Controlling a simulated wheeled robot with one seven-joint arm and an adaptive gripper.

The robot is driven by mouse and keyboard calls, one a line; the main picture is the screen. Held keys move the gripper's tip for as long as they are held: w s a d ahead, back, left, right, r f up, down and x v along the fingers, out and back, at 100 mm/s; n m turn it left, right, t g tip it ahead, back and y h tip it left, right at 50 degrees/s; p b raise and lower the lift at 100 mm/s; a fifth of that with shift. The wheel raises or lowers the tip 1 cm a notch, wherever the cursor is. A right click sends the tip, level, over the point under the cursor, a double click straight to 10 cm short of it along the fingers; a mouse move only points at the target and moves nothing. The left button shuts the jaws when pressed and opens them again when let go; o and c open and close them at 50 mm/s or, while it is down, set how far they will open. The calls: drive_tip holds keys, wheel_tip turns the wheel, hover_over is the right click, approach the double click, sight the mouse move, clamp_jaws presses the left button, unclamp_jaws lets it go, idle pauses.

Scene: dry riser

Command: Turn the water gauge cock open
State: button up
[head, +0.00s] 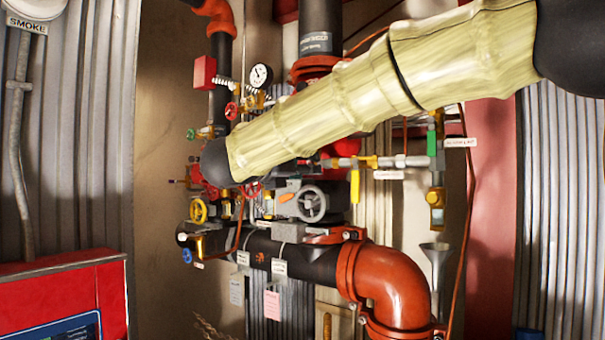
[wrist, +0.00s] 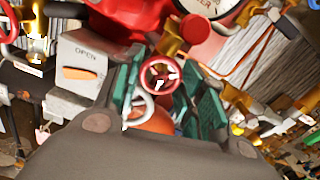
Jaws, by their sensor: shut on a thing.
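My gripper (wrist: 166,98) shows in the wrist view, its green pads on either side of a small red handwheel (wrist: 160,73). The pads are closed in on this wheel, though the exact contact is partly hidden. No readable label marks it as the water gauge cock. A round white gauge (wrist: 207,6) is cut off at the top of that view, above brass fittings. In the head view the gauge (head: 261,76) stands above a red handwheel (head: 232,110). Another red handwheel (head: 252,189) is lower. My arm crosses that view, and my gripper cannot be made out there.
A grey box marked OPEN (wrist: 80,73) stands close to the left of my gripper. A red panel (head: 65,300) is at lower left.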

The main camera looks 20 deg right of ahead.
drive_tip(key=shift+f, duration=0.15)
drive_tip(key=shift+n+b, duration=1.55)
drive_tip(key=shift+n, duration=1.45)
drive_tip(key=o, duration=1)
drive_tip(key=shift+s, duration=0.1)
drive_tip(key=v, duration=1.2)
